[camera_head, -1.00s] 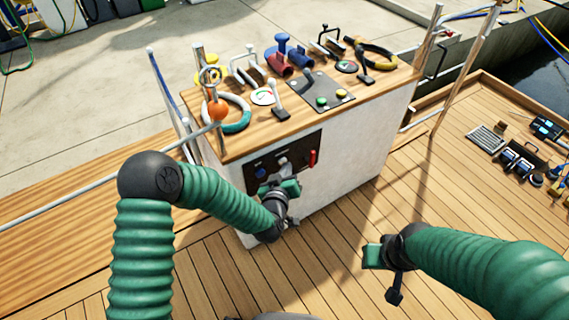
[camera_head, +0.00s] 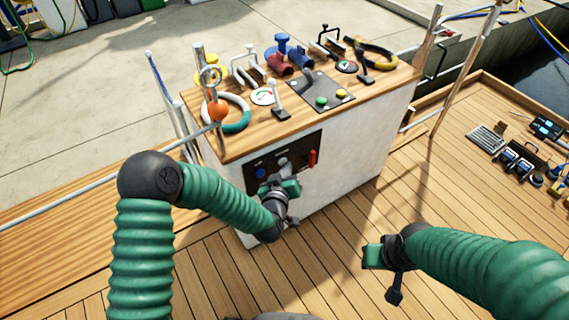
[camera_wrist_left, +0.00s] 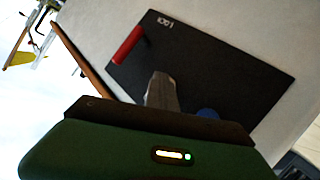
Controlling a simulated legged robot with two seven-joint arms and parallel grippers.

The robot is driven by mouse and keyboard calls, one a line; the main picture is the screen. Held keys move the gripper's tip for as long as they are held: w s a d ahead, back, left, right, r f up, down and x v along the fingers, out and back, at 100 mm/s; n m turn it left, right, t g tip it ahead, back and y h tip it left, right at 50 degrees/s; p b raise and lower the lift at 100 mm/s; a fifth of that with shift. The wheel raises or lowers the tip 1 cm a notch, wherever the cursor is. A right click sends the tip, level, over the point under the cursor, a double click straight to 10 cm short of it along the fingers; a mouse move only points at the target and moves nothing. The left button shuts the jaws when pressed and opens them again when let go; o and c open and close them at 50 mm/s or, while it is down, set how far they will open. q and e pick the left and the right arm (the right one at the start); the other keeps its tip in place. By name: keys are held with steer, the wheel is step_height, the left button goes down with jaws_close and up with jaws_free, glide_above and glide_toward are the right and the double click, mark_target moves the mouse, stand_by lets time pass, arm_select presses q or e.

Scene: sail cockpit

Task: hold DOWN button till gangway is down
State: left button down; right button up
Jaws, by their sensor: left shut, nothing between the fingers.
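A black control panel (camera_head: 258,158) is set in the white front face of the console. It carries a blue knob or button (camera_head: 261,172), a pale round control (camera_head: 283,161) and a red handle (camera_head: 312,158). My left gripper (camera_head: 286,175) is shut and empty, its fingertips at the panel between the blue and red parts. In the left wrist view the grey fingertips (camera_wrist_left: 161,90) lie in front of the panel (camera_wrist_left: 210,65); contact cannot be told. No DOWN label is readable, and I cannot pick out the gangway. My right gripper (camera_head: 380,255) hangs over the deck, away from the console.
The deck (camera_head: 350,215) in front is clear.

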arm_select(q)
steer(key=shift+s+d, duration=0.5)
steer(key=shift+s, duration=0.25)
steer(key=shift+d, duration=0.1)
steer(key=shift+s+d+p, duration=0.3)
steer(key=shift+s+d, duration=0.4)
steer(key=shift+s, duration=0.3)
steer(key=shift+s+d+p, duration=0.25)
steer(key=shift+s+d, duration=0.45)
steer(key=shift+s, duration=0.3)
